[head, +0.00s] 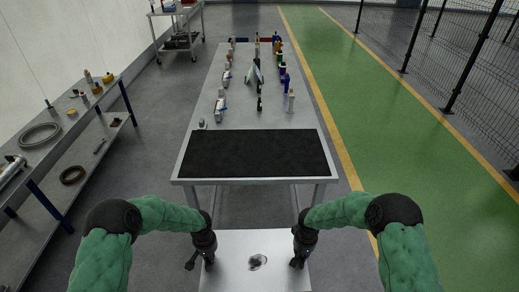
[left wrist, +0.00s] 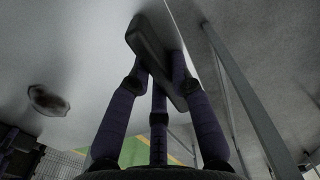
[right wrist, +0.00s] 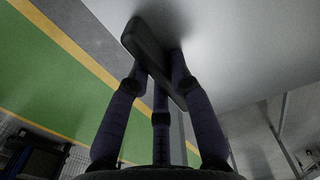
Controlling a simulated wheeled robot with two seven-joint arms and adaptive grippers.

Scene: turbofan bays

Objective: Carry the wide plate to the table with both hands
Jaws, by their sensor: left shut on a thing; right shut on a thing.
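The wide plate (head: 250,242) is a pale grey flat panel low in the head view, in front of my body, with a dark blotch on it. My left gripper (head: 208,260) is at its left edge and my right gripper (head: 298,260) at its right edge. In the left wrist view a dark bar-like handle (left wrist: 150,40) on the plate lies between my fingers, which are closed on it. The right wrist view shows the same with another dark handle (right wrist: 150,45). The table (head: 250,181) stands just beyond the plate, with a black mat (head: 255,153) on its near end.
Bottles and small items (head: 258,75) crowd the table's far part; the black mat is bare. A shelf bench (head: 50,130) with a coiled hose (head: 40,135) stands left. A trolley (head: 177,30) is at the back. Green floor lane (head: 400,150) and mesh fence (head: 450,60) are right.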

